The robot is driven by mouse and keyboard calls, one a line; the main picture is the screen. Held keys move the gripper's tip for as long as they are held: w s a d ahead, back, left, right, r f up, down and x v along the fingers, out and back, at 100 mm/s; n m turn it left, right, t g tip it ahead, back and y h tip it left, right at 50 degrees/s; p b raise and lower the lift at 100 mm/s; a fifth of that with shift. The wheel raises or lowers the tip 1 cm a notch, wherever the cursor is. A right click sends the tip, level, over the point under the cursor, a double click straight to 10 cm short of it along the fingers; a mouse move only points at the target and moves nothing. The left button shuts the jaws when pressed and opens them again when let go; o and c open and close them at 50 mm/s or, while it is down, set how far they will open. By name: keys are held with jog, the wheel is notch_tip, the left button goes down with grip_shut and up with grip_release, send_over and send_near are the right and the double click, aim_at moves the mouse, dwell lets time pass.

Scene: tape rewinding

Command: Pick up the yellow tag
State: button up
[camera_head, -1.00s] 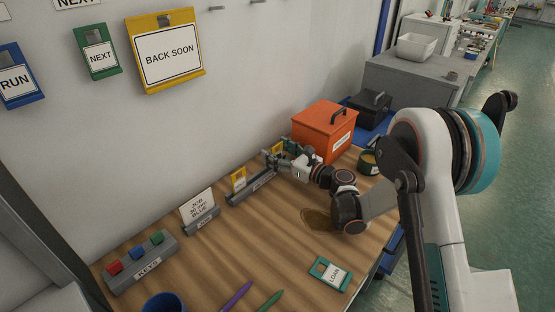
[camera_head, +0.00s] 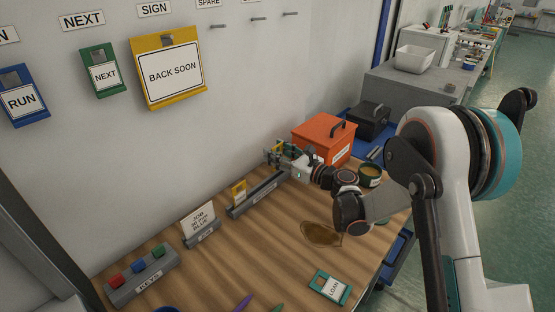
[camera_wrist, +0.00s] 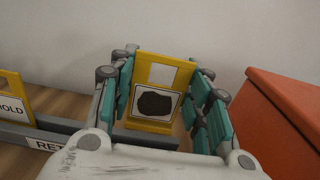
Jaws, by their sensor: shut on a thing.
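A yellow tag (camera_wrist: 162,70) with a square opening and a white label bearing a black smudge stands upright between my fingers in the wrist view. My gripper (camera_wrist: 163,100) is shut on it, with a teal-padded finger on each side. In the head view my gripper (camera_head: 279,155) is at the far end of the grey rail (camera_head: 258,193), beside the orange box. The tag is mostly hidden there by the fingers. A second yellow tag (camera_wrist: 12,100), reading HOLD, stands to the left in the rail. I cannot tell whether the held tag's lower edge is clear of the rail.
The orange box (camera_head: 322,137) stands close on the right of my gripper, and the wall is close behind. A green pot (camera_head: 369,175) and a teal LOAN tag (camera_head: 330,288) are on the table. A brown spill (camera_head: 322,234) lies at mid-table. A yellow BACK SOON sign (camera_head: 168,70) hangs on the wall.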

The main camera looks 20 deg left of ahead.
notch_tip(320, 180, up, 15)
jog(key=p, duration=0.4)
jog(key=shift+d, duration=0.1)
dwell(0.8)
